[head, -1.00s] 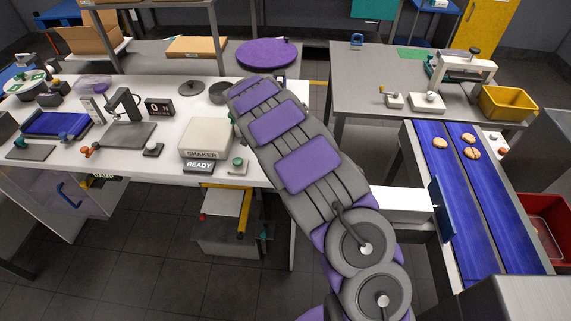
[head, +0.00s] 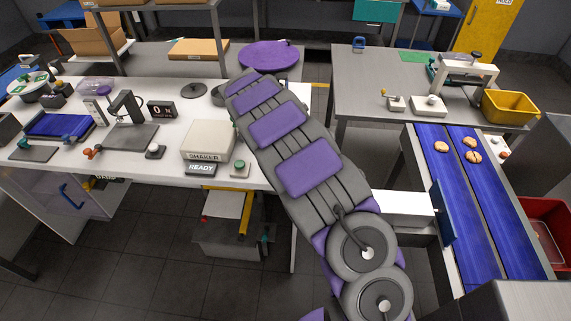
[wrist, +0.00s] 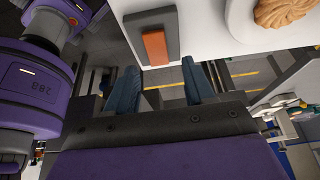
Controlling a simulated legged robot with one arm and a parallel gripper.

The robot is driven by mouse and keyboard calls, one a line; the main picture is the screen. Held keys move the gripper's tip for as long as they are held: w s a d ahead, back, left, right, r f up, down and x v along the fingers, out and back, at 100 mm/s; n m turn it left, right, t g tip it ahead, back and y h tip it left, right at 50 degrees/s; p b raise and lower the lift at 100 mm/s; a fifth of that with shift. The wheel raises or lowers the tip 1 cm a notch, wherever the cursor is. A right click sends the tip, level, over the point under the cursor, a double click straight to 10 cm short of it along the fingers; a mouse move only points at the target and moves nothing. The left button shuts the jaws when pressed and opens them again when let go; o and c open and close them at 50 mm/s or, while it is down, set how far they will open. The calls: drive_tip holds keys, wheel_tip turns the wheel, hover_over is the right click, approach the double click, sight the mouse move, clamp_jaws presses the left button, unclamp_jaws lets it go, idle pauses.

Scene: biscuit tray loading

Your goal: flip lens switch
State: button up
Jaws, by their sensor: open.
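In the wrist view an orange-brown rocker (wrist: 155,47) sits on a dark grey plate (wrist: 172,22) against a white surface; it looks like the lens switch. My gripper (wrist: 161,86) is open, its two blue fingers well apart with nothing between them. The rocker lies just above the gap between the fingertips in the picture; I cannot tell whether they touch it. In the head view my arm covers the gripper and the switch, and I cannot pick the switch out there.
A biscuit shape (wrist: 286,10) shows on the white surface at top right of the wrist view. In the head view a white shaker box (head: 208,141) and a READY sign (head: 201,169) stand left of my arm. Blue conveyor belts (head: 480,215) with biscuits (head: 441,147) run at right.

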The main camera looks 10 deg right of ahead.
drive_tip(key=p+v, duration=0.2)
drive_tip(key=v, duration=1.2)
drive_tip(key=shift+r, duration=0.15)
drive_tip(key=shift+a, duration=0.1)
drive_tip(key=s+d+r+n+y, duration=0.1)
drive_tip(key=s+d+r+n, duration=0.4)
drive_tip(key=s, duration=0.5)
drive_tip(key=s+d+r+n+y, duration=0.1)
drive_tip(key=s+d+r+n, duration=0.35)
drive_tip(key=s, duration=0.55)
drive_tip(key=s+a+f+n, duration=0.1)
drive_tip(key=s+n, duration=0.3)
drive_tip(key=s, duration=0.4)
drive_tip(key=s+a+f+n+y, duration=0.1)
drive_tip(key=s+f+n, duration=0.2)
drive_tip(key=s, duration=0.5)
drive_tip(key=s+a+f+n+y, duration=0.1)
drive_tip(key=s+f+n, duration=0.1)
drive_tip(key=s+n, duration=0.3)
drive_tip(key=s, duration=0.3)
